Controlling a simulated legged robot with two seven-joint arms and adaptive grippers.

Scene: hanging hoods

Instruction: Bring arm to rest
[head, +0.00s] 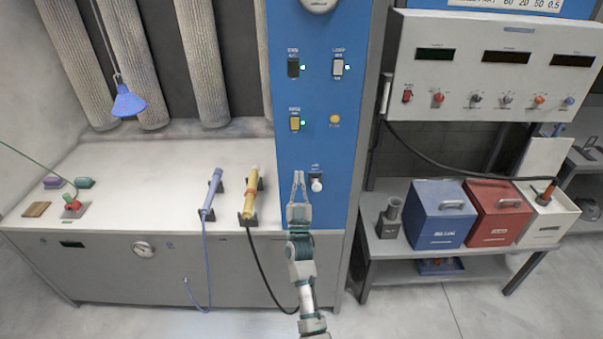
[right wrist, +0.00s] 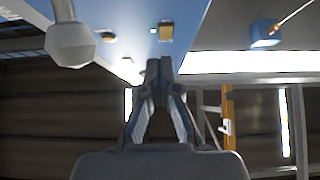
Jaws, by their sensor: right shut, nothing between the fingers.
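My right gripper (head: 298,180) is raised in front of the blue panel (head: 305,150), with its fingertips close together and nothing between them. It stands just left of a white knob (head: 316,185) low on that panel. I cannot tell from the head view whether it touches the panel. In the right wrist view the closed fingers (right wrist: 158,65) point up toward the panel, and the pale knob (right wrist: 70,42) shows large at the upper left, apart from the fingers. My left gripper is not in view.
A bench (head: 130,185) lies at the left, with a blue handle tool (head: 213,190) and a yellow one (head: 251,190) in holders. Blue (head: 437,220) and red (head: 495,215) boxes stand on a shelf at the right. A blue cone (head: 127,102) hangs at the upper left.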

